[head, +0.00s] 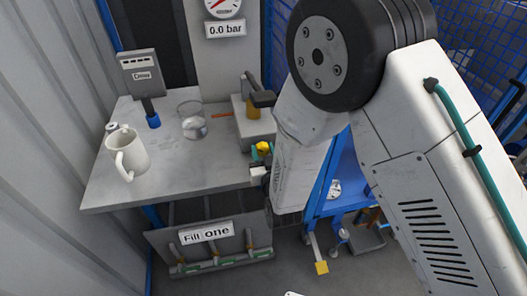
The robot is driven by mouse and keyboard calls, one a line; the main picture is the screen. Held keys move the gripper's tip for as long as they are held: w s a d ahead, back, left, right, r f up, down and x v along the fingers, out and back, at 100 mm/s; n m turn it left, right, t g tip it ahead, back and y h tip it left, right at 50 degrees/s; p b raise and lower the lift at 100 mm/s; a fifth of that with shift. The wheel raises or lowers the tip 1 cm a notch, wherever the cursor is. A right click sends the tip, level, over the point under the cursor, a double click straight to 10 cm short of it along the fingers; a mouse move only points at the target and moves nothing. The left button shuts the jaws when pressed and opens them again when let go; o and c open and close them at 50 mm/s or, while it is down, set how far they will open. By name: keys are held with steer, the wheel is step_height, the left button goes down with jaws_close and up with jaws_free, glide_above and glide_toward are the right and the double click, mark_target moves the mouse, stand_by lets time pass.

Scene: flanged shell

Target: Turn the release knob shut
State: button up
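A small yellow knob-like part (263,147) with green beside it shows at the right edge of the grey bench, just left of my forearm. I cannot tell for sure whether it is the release knob, or how far it is turned. My arm comes down from the upper right and hides much of that area. A small pale block with a dark edge, probably part of my gripper (259,173), shows just below the yellow part. Its fingers are mostly hidden, and I cannot tell whether they touch anything. A gauge (224,6) above a "0.0 bar" sign (225,29) is at the top.
A "Fill one" sign (205,232) is below. Blue frames and mesh stand at right.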

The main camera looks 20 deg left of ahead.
steer(key=c, duration=0.3)
steer(key=shift+m, duration=0.8)
steer(key=o, duration=1)
steer(key=shift+c, duration=0.2)
steer(key=v, duration=0.7)
steer(key=shift+s+d, duration=0.25)
steer(key=shift+s, duration=0.05)
